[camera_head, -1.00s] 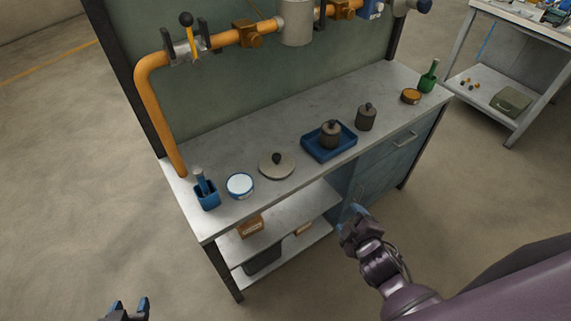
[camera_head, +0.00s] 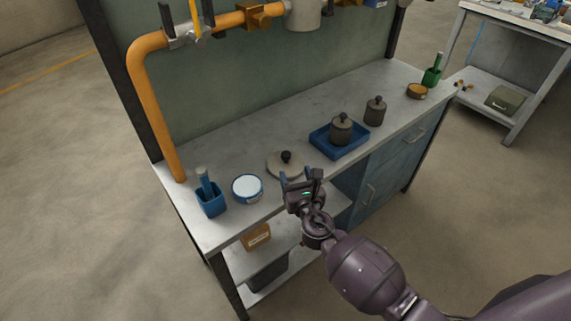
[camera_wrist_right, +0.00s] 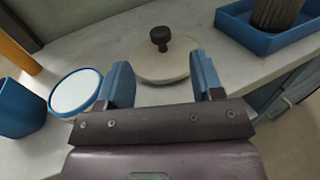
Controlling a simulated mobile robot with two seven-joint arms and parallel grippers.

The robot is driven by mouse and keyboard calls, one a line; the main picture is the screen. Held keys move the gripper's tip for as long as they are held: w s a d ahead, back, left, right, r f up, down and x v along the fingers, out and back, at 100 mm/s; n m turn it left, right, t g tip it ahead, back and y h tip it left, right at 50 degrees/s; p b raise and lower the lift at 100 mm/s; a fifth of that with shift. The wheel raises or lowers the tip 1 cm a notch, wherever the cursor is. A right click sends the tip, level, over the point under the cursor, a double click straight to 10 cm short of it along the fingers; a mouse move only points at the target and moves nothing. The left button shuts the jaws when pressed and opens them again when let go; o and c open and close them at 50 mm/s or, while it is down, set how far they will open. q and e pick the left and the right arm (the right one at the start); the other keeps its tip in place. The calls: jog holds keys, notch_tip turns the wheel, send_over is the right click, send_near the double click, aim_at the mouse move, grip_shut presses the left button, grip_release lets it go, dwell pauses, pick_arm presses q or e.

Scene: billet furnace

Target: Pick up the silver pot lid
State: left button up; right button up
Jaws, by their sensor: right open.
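The silver pot lid (camera_head: 281,164) is a round, pale grey disc with a black knob. It lies flat on the workbench, between the blue-rimmed white round container and the blue tray. In the right wrist view the lid (camera_wrist_right: 159,63) is just beyond the fingertips, centred between them, with its knob upright. My right gripper (camera_head: 301,176) is open and empty at the bench's front edge, close in front of the lid; its blue fingers (camera_wrist_right: 161,80) are spread. In the head view it hides part of the lid's near edge. My left gripper is out of the frames.
The blue-rimmed container (camera_head: 247,188) and a blue box with a handled tool (camera_head: 210,203) stand left. The blue tray (camera_head: 325,150) with a dark lidded pot (camera_head: 341,129) is right, beside another dark pot (camera_head: 375,111). An orange pipe (camera_head: 157,110) rises at the back left.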

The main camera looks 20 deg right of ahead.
aim_at(287, 159)
jog(key=shift+w+f, duration=0.1)
jog(key=shift+w, duration=1.1)
jog(key=w, duration=0.2)
jog(key=w+f+b, duration=0.1)
jog(key=w, duration=0.1)
jog(key=shift+w, duration=0.2)
jog(key=shift+w+d+r, duration=0.1)
jog(key=shift+w+r, duration=0.05)
jog(key=shift+w, duration=0.3)
grip_shut()
